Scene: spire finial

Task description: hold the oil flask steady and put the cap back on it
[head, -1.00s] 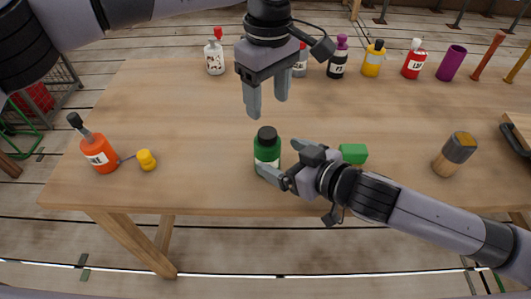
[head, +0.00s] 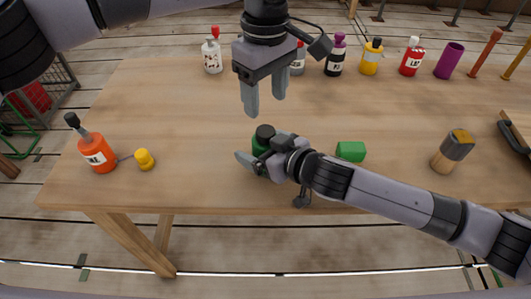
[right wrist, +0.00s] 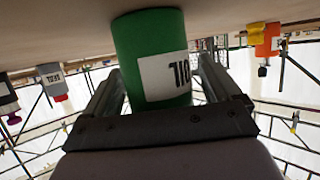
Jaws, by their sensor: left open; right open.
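The oil flask (head: 260,146) is green with a dark top and stands upright on the table (head: 180,120), largely hidden by my right gripper (head: 261,157) in the head view. In the right wrist view the flask (right wrist: 150,50) appears upside down, its OIL label partly covered by a finger. The right fingers are open on either side of it; contact is unclear. A short green piece (head: 351,151), possibly the cap, lies to the right of the flask. My left gripper (head: 266,106) is open, empty and pointing down above and behind the flask.
An orange bottle (head: 97,152) and a yellow knob-like piece (head: 145,160) are at the left. A dark-topped wooden cylinder (head: 452,152) stands at the right. Several bottles, including a yellow one (head: 371,58), line the back edge. The table between is mostly clear.

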